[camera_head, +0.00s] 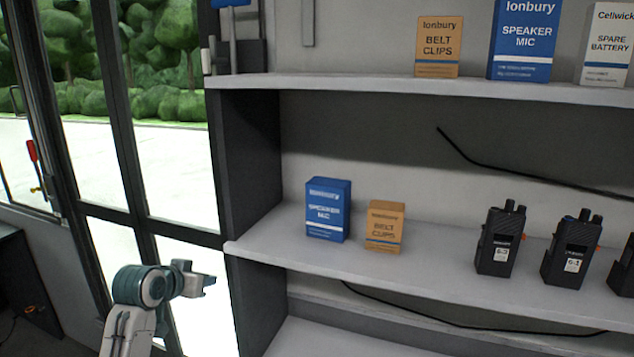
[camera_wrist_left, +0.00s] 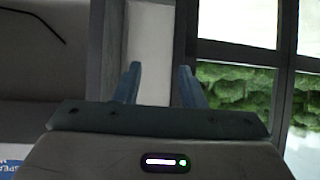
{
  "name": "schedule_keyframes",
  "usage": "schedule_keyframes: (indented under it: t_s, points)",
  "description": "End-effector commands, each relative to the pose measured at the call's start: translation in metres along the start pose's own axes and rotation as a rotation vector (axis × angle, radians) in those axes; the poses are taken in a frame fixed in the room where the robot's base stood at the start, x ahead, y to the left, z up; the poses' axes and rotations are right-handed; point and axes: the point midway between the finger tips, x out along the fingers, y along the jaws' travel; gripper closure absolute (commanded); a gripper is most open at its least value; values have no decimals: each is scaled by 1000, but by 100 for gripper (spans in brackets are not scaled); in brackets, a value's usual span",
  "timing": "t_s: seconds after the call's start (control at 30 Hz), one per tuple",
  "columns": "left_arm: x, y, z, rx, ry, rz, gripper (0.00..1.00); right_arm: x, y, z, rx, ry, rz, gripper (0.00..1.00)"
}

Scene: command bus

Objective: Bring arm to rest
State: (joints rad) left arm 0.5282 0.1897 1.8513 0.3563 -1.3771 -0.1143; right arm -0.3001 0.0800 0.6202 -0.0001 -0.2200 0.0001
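My left arm comes in at the lower left of the head view, in front of the glazed door. Its gripper (camera_head: 207,281) is in the air to the left of the shelf unit and touches nothing. In the left wrist view the two blue-grey fingers (camera_wrist_left: 156,88) stand apart with nothing between them. Behind them are the shelf unit's edge and the door frame. My right gripper is in neither view.
The middle shelf (camera_head: 460,276) holds a blue speaker mic box (camera_head: 327,209), a tan belt clips box (camera_head: 384,227) and several black radios (camera_head: 500,240). More boxes stand on the upper shelf (camera_head: 380,87). The shelf unit's dark side panel (camera_head: 245,160) is near my left gripper.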

Motion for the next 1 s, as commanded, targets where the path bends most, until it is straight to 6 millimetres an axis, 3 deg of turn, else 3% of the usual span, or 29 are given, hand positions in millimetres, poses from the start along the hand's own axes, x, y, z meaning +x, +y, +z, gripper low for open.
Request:
schedule_keyframes:
  t_s: [0.03,0.2,0.37,0.5,0.6,0.7,1.0]
  points:
    - [0,7,38,-4,-47,-6,64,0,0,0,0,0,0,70]
    - [-16,26,142,-17,-180,-33,64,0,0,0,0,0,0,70]
    - [-48,45,231,-28,-303,-60,64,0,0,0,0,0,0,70]
    - [-88,61,300,-41,-410,-86,64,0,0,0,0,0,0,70]
    - [-119,71,340,-48,-481,-104,64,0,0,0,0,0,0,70]
    - [-145,78,367,-55,-533,-119,64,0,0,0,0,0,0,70]
    - [-203,92,415,-66,-641,-151,64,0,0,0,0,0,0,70]
